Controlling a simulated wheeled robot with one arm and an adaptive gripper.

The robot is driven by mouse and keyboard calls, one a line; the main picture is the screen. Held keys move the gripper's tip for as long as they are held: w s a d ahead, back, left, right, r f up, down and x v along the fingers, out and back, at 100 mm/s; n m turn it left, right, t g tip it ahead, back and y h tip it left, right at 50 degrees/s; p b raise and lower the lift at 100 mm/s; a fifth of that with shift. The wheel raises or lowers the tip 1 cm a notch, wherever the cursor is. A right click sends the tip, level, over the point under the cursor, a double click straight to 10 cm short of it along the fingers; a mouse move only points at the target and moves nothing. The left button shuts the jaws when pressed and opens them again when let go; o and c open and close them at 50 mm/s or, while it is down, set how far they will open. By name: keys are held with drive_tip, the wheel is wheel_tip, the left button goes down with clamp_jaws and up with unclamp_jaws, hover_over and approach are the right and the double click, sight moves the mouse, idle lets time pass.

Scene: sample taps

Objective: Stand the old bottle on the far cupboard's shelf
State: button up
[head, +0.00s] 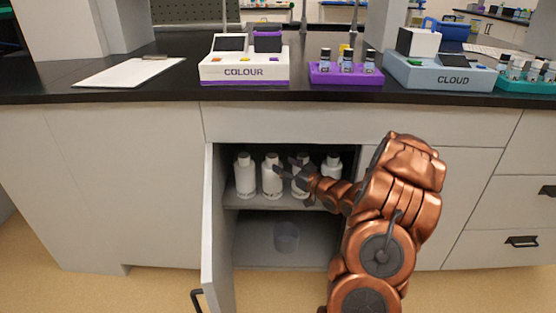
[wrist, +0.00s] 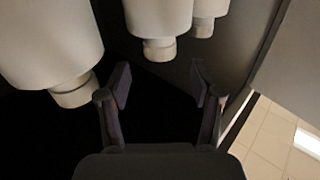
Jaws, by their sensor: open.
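Several white capped bottles stand upright in a row on the shelf (head: 238,203) of an open cupboard; one is the left-hand bottle (head: 244,178) and another the second bottle (head: 270,180). I cannot tell which one is the old bottle. My gripper (head: 284,167) reaches into the cupboard from the right, in front of the middle of the row, and partly hides the third bottle. In the wrist view my gripper (wrist: 160,84) is open and empty. A white bottle (wrist: 159,18) shows beyond the gap between the fingers, and a larger, nearer bottle (wrist: 48,40) is beside the left finger.
The cupboard door (head: 218,235) is swung open on the left. A small grey bin (head: 286,237) stands on the cupboard floor. The COLOUR device (head: 243,72), a purple vial rack (head: 345,75) and the CLOUD device (head: 440,76) stand on the black worktop above.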

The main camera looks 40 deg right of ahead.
drive_tip(key=shift+s+d+p, duration=0.2)
drive_tip(key=shift+s, duration=1.15)
drive_tip(key=shift+s+d+p, duration=0.2)
drive_tip(key=shift+s, duration=1.15)
drive_tip(key=a+f+g+h, duration=0.2)
drive_tip(key=a+g+h, duration=0.3)
drive_tip(key=a+g, duration=0.3)
drive_tip(key=s+a+r+g+y, duration=0.1)
drive_tip(key=s+a+g, duration=0.3)
drive_tip(key=s+a, duration=0.4)
drive_tip(key=s+a+r+m+g, duration=0.1)
drive_tip(key=s+a+r+g, duration=0.2)
drive_tip(key=s+a, duration=0.6)
drive_tip(key=s+a+r+g+y, duration=0.1)
drive_tip(key=s+a+g, duration=0.5)
drive_tip(key=s, duration=1.5)
drive_tip(key=shift+a+r+g+y, duration=0.3)
drive_tip(key=shift+a+r, duration=0.2)
drive_tip(key=shift+a, duration=0.7)
